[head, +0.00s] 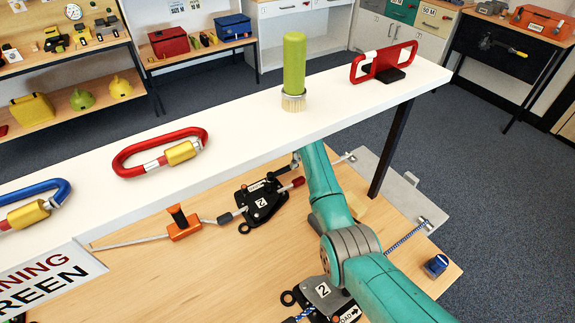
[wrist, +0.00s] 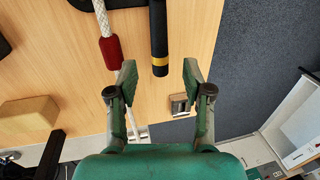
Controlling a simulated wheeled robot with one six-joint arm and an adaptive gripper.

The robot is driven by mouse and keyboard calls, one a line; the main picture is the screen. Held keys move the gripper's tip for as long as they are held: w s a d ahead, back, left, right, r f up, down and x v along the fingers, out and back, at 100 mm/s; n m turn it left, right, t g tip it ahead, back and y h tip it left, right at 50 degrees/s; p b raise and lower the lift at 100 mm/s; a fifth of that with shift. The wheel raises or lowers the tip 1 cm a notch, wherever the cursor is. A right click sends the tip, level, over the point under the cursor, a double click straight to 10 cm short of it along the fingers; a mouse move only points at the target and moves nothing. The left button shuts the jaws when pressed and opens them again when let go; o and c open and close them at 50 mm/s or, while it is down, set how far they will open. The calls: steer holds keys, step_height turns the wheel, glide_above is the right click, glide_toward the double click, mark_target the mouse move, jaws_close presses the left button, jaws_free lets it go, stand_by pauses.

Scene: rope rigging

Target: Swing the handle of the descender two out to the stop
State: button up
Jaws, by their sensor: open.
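Two devices marked 2 show in the head view: a black one (head: 258,204) on the wooden board below the white shelf, with a red sleeve at its right, and a grey-plated one (head: 324,294) at the bottom, partly behind my arm. In the wrist view, a black handle bar with a yellow band (wrist: 158,40) points toward my gripper (wrist: 158,77). My gripper is open; the bar's end lies about midway between its fingertips in the picture, and I cannot tell the depth. A white rope with a red sleeve (wrist: 109,48) runs left of the bar. The shelf hides my gripper in the head view.
The white shelf (head: 225,128) crosses above the board, carrying carabiners, a green-handled brush (head: 294,70) and a red frame-shaped tool (head: 383,64). An orange cleat (head: 184,225) sits left of the black device. A tan block (wrist: 28,118) shows in the wrist view.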

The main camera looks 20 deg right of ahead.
mark_target(288, 167)
steer(key=f, duration=0.3)
steer(key=w+f, duration=0.1)
steer(key=f, duration=0.1)
steer(key=shift+a+f, duration=0.15)
steer(key=shift+f, duration=0.2)
jaws_close()
